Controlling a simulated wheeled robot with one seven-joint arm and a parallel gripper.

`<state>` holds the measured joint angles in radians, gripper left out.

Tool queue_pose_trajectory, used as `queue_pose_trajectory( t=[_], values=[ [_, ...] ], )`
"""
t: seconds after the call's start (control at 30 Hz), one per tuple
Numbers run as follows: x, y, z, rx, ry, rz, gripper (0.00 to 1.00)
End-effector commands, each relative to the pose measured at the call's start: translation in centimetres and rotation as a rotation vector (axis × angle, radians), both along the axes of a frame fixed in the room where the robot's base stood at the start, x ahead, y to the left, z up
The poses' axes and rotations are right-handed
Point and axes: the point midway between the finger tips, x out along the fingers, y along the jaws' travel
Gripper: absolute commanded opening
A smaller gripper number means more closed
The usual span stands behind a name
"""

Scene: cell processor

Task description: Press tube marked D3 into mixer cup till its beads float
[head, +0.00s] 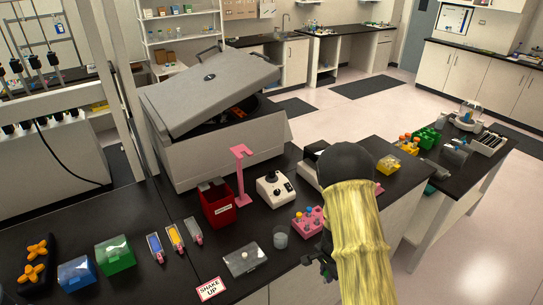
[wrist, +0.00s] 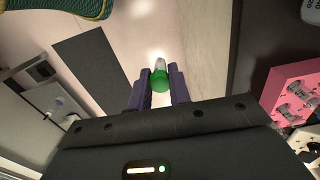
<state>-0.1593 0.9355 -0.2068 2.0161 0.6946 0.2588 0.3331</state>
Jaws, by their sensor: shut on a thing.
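In the wrist view my gripper (wrist: 159,88) is shut on a tube with a green cap (wrist: 160,80). Its pale clear end points away from the palm; its marking and beads cannot be made out. In the head view my gripper (head: 326,266) is at the front edge of the bench, right of a small clear beaker, and the held tube is not clearly visible. The white mixer (head: 276,190) with a dark cup on top (head: 271,176) stands farther back on the bench, behind and left of my gripper, apart from it.
A pink rack (head: 309,220) with several tubes stands between gripper and mixer; it also shows in the wrist view (wrist: 290,85). The clear beaker (head: 281,237), a clear box (head: 244,260), a red bin (head: 216,204) with a pink stand (head: 240,175) and the open centrifuge (head: 215,150) are nearby.

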Motion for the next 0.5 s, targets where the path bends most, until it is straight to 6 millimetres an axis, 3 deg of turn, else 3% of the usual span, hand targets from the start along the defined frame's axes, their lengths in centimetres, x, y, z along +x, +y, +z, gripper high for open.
queue_pose_trajectory(
  t=[0.1, 0.5],
  values=[
    [0.0, 0.0, -1.9, 0.000, 0.000, 0.200, 0.00],
    [0.0, 0.1, -5.8, 0.002, 0.000, 0.854, 0.00]
  ],
)
